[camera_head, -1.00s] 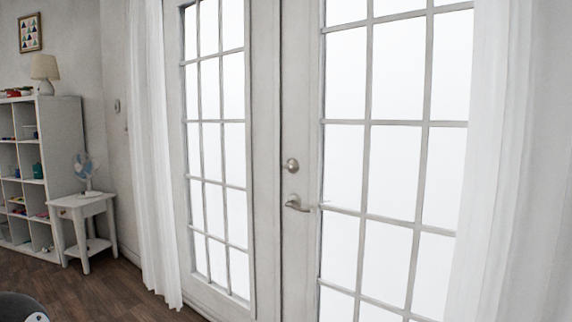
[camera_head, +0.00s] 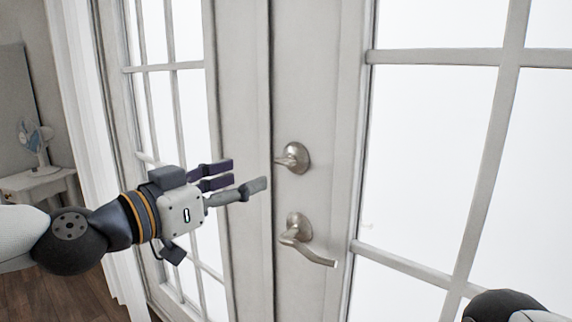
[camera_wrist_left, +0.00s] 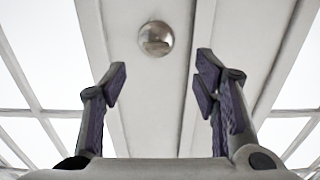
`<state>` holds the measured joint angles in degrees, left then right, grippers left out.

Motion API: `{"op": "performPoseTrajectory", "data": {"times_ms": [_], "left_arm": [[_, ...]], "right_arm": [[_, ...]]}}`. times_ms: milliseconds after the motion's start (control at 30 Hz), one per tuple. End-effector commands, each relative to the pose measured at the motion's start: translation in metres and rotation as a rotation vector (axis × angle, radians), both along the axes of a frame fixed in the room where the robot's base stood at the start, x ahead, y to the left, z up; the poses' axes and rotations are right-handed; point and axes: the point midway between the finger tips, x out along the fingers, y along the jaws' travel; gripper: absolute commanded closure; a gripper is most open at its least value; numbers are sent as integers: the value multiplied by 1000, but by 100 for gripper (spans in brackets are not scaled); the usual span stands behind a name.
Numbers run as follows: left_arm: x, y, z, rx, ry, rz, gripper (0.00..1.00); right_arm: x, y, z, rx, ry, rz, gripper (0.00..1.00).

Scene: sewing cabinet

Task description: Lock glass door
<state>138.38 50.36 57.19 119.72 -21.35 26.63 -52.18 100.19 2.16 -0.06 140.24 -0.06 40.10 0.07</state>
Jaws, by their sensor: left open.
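The white double glass door (camera_head: 318,95) is closed, with a round metal lock knob (camera_head: 294,157) above a lever handle (camera_head: 306,240). My left gripper (camera_head: 245,178) is open and empty, to the left of the knob and slightly lower in the head view. In the left wrist view, the knob (camera_wrist_left: 156,38) shows beyond and between the spread fingertips of the left gripper (camera_wrist_left: 160,80), apart from them. The lever is not seen in the wrist view. The right gripper is not in view; a dark rounded part of mine shows at the bottom right.
A white curtain (camera_head: 88,130) hangs left of the door. A small white side table (camera_head: 38,184) with a fan (camera_head: 35,143) stands at the far left on the wooden floor (camera_head: 62,298). The space before the door panels is clear.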

Motion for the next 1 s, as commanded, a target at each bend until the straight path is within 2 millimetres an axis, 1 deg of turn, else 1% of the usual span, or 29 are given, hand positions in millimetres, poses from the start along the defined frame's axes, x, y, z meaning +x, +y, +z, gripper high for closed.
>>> {"op": "performPoseTrajectory", "data": {"times_ms": [67,133,400,500,633,900,933,967,1000], "left_arm": [[5,-3,2,1,-8,0,45],[14,-12,0,2,-6,-1,45],[67,-56,-2,0,-1,0,45],[80,-68,-1,-1,-2,1,45],[90,-76,0,-1,-2,0,45],[92,-78,1,-1,-3,0,45],[92,-78,1,-1,-3,0,50],[92,-78,1,-1,-3,0,56],[92,-78,1,-1,-3,0,65]], "right_arm": [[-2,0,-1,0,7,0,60],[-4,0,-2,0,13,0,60],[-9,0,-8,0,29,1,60],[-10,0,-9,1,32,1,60],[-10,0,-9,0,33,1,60],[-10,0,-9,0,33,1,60],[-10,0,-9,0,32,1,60],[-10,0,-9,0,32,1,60],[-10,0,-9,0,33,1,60]]}}
